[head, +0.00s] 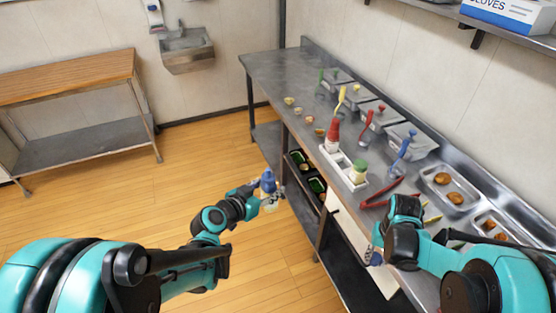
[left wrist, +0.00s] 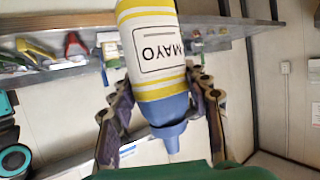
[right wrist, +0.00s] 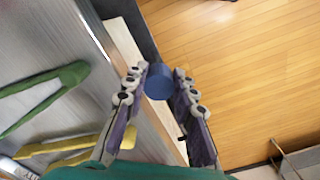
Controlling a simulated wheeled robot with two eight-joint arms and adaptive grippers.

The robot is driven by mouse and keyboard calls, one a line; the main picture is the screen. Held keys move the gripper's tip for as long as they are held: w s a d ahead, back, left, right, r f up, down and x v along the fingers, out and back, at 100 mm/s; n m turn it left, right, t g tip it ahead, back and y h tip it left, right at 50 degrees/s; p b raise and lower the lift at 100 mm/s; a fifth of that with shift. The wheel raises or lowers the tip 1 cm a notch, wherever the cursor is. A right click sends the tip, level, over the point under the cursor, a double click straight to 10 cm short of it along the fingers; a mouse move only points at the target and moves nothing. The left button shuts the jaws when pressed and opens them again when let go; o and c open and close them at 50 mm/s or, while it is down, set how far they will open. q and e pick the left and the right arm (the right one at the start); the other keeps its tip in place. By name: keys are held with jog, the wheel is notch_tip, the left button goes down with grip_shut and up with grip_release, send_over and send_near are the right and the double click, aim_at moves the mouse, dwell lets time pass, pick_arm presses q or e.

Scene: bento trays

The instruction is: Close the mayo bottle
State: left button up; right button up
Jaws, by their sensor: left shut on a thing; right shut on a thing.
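My left gripper (head: 264,194) is shut on the mayo bottle, away from the counter's front edge. The bottle's blue top (head: 268,181) points up in the head view. In the left wrist view the mayo bottle (left wrist: 150,45) is white with yellow bands, a MAYO label and a bare blue nozzle (left wrist: 172,136). My right gripper (right wrist: 160,82) is shut on a small blue cap (right wrist: 159,84), which also shows in the head view (head: 376,258) just off the counter's front edge. The cap and the bottle are well apart.
Red tongs (head: 383,196) lie nearby. Steel containers with utensils line the back.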

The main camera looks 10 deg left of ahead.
pick_arm(q)
jog(key=w+d+f+m+g+h, duration=0.1)
jog(key=d+f+m+g+h, duration=0.3)
jog(key=d+m+g, duration=0.1)
jog(key=w+d+f+m+g+h, duration=0.1)
jog(key=d+f+m+g+h, duration=0.3)
jog(key=d+m, duration=0.3)
jog(key=d+g, duration=0.1)
jog(key=d, duration=0.2)
jog(key=shift+w+d+f+h, duration=0.15)
jog(key=shift+d+f+h, duration=0.15)
jog(key=shift+f, duration=0.1)
pick_arm(e)
jog(key=w+a+r, duration=0.4)
jog(key=a+r, duration=0.5)
jog(key=r, duration=0.2)
jog(key=w+a+r, duration=0.4)
jog(key=a+r, duration=0.6)
jog(key=shift+w+a+r, duration=0.15)
jog(key=shift+w+r, duration=0.25)
jog(key=shift+f, duration=2.05)
